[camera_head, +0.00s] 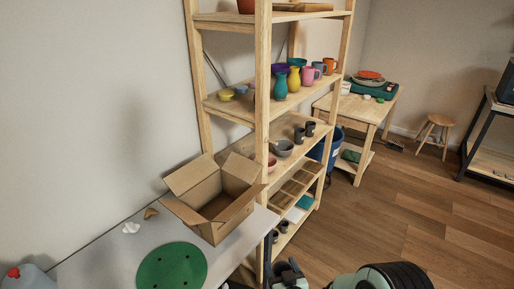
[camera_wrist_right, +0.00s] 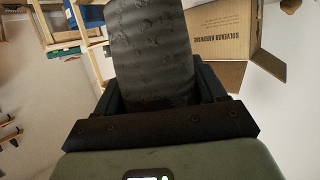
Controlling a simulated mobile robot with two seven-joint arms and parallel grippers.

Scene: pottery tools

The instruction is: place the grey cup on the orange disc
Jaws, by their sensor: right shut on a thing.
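A dark grey, rough-textured cylinder, the grey cup (camera_wrist_right: 152,45), stands between the fingers of my right gripper (camera_wrist_right: 160,90) in the right wrist view. The jaws are shut on it; its far end runs out of the top of the picture. In the head view my right gripper (camera_head: 286,270) is at the bottom edge, right of the table, and the cup in it cannot be made out clearly. An orange-red disc (camera_head: 370,74) lies on top of a stack on the far wooden table. My left gripper is not in view.
A cardboard box (camera_head: 214,205) and a green disc (camera_head: 172,266) are on the near table. A wooden shelf (camera_head: 263,120) with vases, mugs, bowls and dark cups stands between me and the far table (camera_head: 352,108).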

